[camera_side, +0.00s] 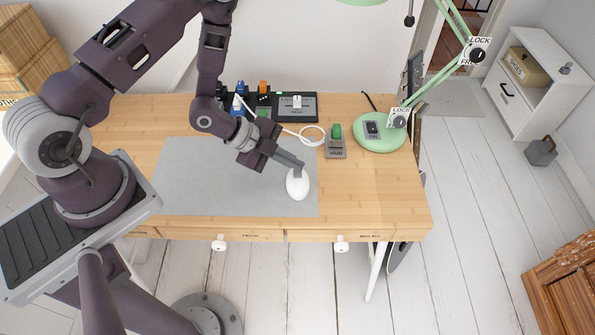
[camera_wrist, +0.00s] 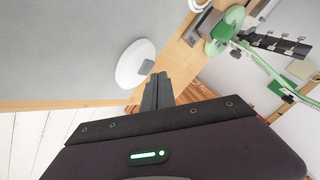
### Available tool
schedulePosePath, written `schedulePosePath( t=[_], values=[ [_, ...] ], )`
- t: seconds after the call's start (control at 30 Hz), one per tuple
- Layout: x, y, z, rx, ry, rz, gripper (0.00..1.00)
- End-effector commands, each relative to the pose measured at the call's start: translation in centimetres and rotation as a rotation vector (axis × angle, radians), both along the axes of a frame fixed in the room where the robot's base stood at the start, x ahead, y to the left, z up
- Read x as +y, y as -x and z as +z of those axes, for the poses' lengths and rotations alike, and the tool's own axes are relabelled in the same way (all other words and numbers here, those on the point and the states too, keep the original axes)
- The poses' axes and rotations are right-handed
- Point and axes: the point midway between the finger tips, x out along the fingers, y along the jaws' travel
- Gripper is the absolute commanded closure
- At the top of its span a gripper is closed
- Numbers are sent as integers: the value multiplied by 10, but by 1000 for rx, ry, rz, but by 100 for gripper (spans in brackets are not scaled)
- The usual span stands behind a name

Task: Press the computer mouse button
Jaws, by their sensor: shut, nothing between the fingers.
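The white oval computer mouse (camera_side: 298,187) lies at the right edge of the grey desk mat (camera_side: 200,180). In the wrist view the mouse (camera_wrist: 128,66) shows a small grey patch (camera_wrist: 146,67), apparently its button, on the end nearest my fingers. My gripper (camera_side: 299,166) is shut and empty, its fingertips at the far end of the mouse in the side view. In the wrist view my fingertips (camera_wrist: 159,76) appear just right of the grey patch. I cannot tell whether they touch the mouse or hover above it.
The green lamp base (camera_side: 379,137) is farther right. Switch boxes (camera_side: 297,106) line the back. The wooden desk right of the mouse is clear.

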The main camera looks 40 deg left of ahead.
Motion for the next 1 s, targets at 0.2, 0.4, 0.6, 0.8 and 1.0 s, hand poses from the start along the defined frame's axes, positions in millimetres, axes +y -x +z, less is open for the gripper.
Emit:
schedulePosePath(
  t=[0.2, 0.4, 0.6, 0.8, 1.0],
  values=[
    [0, 0, -6, -1, 0, 1, 100],
    [0, 0, -6, 0, 0, 0, 100],
    [0, 0, -7, 0, 0, 0, 100],
    [0, 0, -10, 0, 1, 1, 100],
    [0, 0, -12, 0, 1, 1, 100]
  ],
)
